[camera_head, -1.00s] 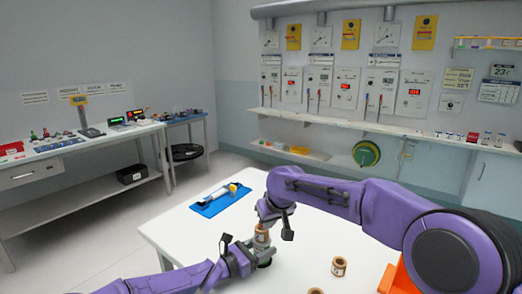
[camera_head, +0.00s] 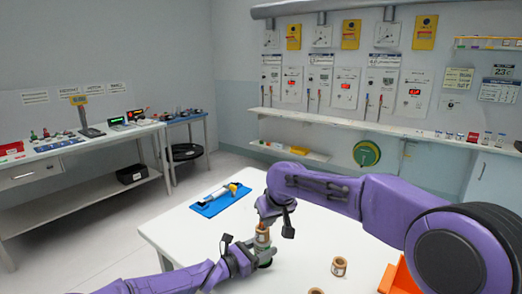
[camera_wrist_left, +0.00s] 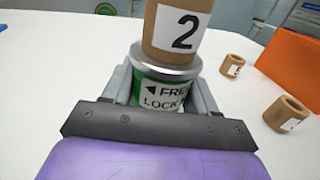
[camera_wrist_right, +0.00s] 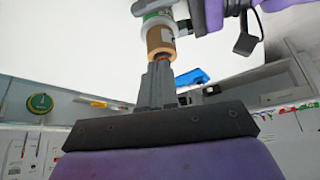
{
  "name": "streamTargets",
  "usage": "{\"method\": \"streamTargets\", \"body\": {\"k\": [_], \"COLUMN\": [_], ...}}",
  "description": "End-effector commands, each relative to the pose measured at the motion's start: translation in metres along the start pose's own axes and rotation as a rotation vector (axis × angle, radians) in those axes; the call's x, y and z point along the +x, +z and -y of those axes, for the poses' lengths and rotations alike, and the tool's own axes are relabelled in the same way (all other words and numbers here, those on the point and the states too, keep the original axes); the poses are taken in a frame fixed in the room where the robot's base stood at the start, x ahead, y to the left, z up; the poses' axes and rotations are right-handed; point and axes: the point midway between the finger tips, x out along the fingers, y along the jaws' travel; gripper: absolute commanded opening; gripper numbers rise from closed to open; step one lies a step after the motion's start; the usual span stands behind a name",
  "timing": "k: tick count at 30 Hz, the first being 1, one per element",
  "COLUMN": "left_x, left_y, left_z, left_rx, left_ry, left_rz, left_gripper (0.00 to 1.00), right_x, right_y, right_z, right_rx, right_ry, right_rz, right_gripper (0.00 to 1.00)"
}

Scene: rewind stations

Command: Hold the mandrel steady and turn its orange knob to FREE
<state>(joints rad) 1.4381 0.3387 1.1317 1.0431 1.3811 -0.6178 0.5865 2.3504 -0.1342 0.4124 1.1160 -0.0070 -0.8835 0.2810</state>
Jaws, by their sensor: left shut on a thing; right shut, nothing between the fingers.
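The mandrel stands upright on the white table, with a silver collar (camera_wrist_left: 165,70) and a green base whose label (camera_wrist_left: 163,96) reads FREE and LOCK with an arrow. A brown core marked 2 (camera_wrist_left: 178,28) sits on it; it also shows in the head view (camera_head: 262,236). My left gripper (camera_head: 256,256) is shut around the mandrel's green base. My right gripper (camera_wrist_right: 157,78) is shut and points down at the top of the core, its tips close above it. The orange knob is mostly hidden behind the right fingers; I cannot tell whether they touch it.
Two loose brown cores stand on the table, one in the head view (camera_head: 339,266) and one at its lower edge (camera_head: 316,291). An orange holder (camera_head: 398,277) is at the right. A blue tray (camera_head: 220,200) with a white and yellow tool lies at the far left. The table between is clear.

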Motion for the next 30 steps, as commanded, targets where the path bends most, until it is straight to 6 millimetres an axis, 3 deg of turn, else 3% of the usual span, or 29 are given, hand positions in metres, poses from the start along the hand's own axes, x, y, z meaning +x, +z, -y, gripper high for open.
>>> {"method": "streamTargets", "body": {"k": [9,20,21,23,24,30], "left_x": [-0.001,-0.001,-0.001,-0.001,-0.001,-0.001], "left_y": [-0.001,0.000,0.000,0.000,0.000,0.000], "left_z": [-0.001,-0.001,-0.001,-0.001,-0.001,-0.001], "left_rx": [-0.001,-0.001,-0.001,-0.001,-0.001,-0.001], "left_ry": [0.002,0.003,0.003,0.003,0.003,0.003], "left_rz": [-0.001,-0.001,-0.001,-0.001,-0.001,-0.001], "left_gripper": [0.18,0.18,0.64,0.84,0.88,0.88], "right_x": [-0.038,-0.041,-0.041,-0.041,-0.041,-0.041], "right_y": [-0.021,-0.022,-0.022,-0.022,-0.022,-0.022], "right_z": [0.000,0.000,0.000,0.000,0.000,0.000], "right_rx": [0.000,-0.001,-0.001,-0.001,-0.001,-0.001], "right_ry": [0.000,0.001,0.001,0.001,0.001,0.001], "right_rz": [-0.002,-0.001,-0.001,-0.001,-0.001,0.000], "right_gripper": [0.00,0.00,0.00,0.00,0.00,0.00]}}
